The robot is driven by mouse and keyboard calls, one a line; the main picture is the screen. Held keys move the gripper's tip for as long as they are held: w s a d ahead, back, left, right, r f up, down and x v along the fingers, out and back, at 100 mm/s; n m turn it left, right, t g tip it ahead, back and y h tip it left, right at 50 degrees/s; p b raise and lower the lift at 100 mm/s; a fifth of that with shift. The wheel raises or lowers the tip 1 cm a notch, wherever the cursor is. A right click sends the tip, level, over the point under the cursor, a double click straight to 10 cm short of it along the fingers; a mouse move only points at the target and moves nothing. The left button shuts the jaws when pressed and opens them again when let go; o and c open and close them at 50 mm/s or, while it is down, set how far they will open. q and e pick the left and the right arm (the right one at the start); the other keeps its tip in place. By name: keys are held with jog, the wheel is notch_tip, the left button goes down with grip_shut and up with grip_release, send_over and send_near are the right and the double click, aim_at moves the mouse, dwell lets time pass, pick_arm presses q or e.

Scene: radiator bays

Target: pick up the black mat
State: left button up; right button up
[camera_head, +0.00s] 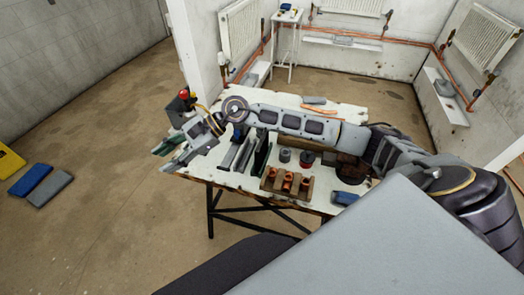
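My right gripper (163,159) is at the left end of the worktable (302,197), with my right arm reaching across the table from the right. Its two fingers point left and down, apart, with nothing seen between them. I cannot make out a clearly black mat. A flat blue slab (31,179) and a flat grey slab (51,188) lie side by side on the floor at the far left, well away from the gripper. My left gripper is not in view.
A yellow object (9,160) lies at the left edge. Floor between table and slabs is clear.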

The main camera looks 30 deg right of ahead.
jog(key=w+d+f+n+h, duration=0.2)
jog(key=d+f+n+h, duration=0.15)
jog(key=d, duration=0.35)
jog(key=n+g+h, duration=0.1)
jog(key=n+h, duration=0.1)
jog(key=h, duration=0.8)
send_over(264, 138)
jog(key=shift+w+a+f+y, duration=0.15)
jog(key=shift+a+f+y, duration=0.15)
jog(key=shift+f, duration=0.35)
jog(key=shift+d+r+g, duration=0.1)
jog(key=shift+d+g, duration=0.2)
jog(key=shift+d, duration=0.15)
jog(key=shift+f+p, duration=0.55)
jog(key=shift+f, duration=3.8)
jog(key=shift+a, duration=0.1)
